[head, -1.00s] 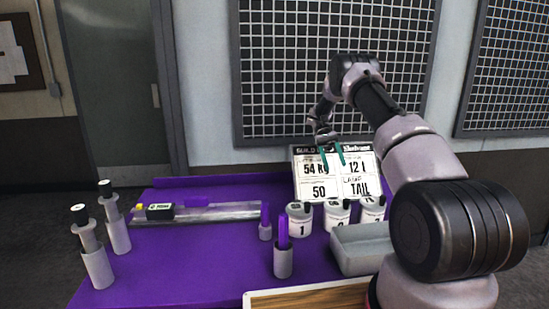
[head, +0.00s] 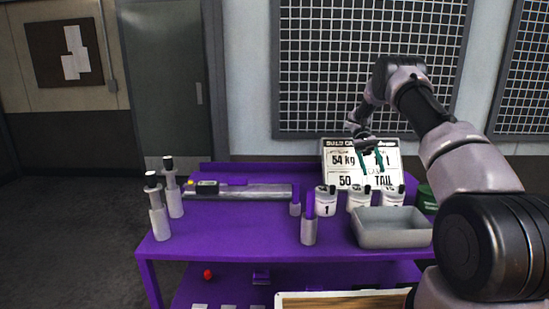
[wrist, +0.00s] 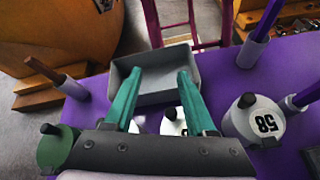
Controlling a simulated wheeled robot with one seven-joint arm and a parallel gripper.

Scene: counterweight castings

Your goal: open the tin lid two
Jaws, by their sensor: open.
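Three white tins with dark-knobbed lids stand in a row on the purple table. The left tin (head: 326,204) shows a 1. The middle tin (head: 357,200) and right tin (head: 392,196) have numbers I cannot read clearly. All the lids appear on. My gripper (head: 371,170), with teal fingers, is open and empty above the middle and right tins, in front of the sign. In the wrist view my gripper (wrist: 160,75) points toward the grey tray, with a white tin (wrist: 173,122) partly hidden between and below the fingers. Another white tin (wrist: 250,120) there carries 58.
A grey tray (head: 392,237) stands in front of the tins. A purple-rodded cylinder (head: 309,229) is to its left. A green tin (head: 427,199) is at the right, the sign (head: 345,160) behind. The table's left-centre (head: 230,225) is clear.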

